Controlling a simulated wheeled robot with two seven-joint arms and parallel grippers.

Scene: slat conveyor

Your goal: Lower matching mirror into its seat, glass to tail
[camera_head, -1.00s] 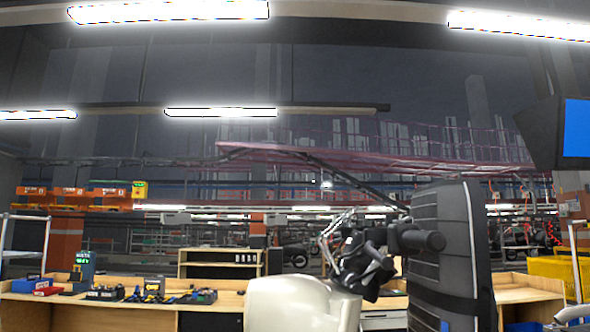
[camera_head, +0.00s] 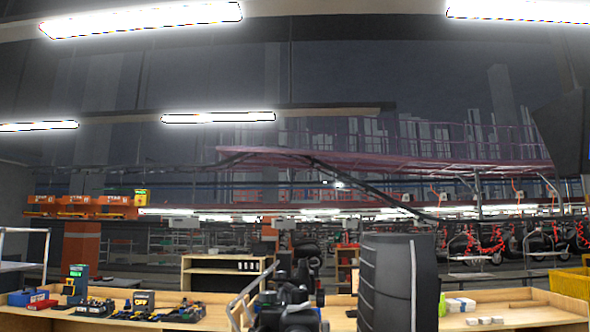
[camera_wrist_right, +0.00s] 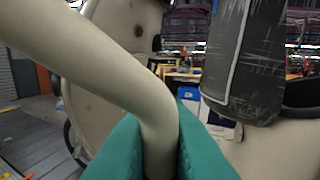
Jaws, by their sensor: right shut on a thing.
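My right gripper (camera_wrist_right: 160,132) shows in the right wrist view as two teal fingers shut on a cream curved stem (camera_wrist_right: 95,65). The stem bends from the upper left down between the fingers. I take it for the mirror, but no glass shows. Behind it is a cream scooter body (camera_wrist_right: 112,100), with a dark grey padded seat (camera_wrist_right: 243,65) edged in white piping at upper right. In the head view the dark seat (camera_head: 398,285) and black handlebar parts (camera_head: 290,300) stand at bottom centre. The mirror's socket cannot be made out. Neither gripper shows in the head view.
A wooden workbench (camera_head: 150,318) with tools and small boxes lies at lower left in the head view. A yellow bin (camera_head: 570,282) stands at right. A wooden shelf (camera_head: 222,275) is behind. Several more scooters (camera_head: 490,245) hang at far right.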

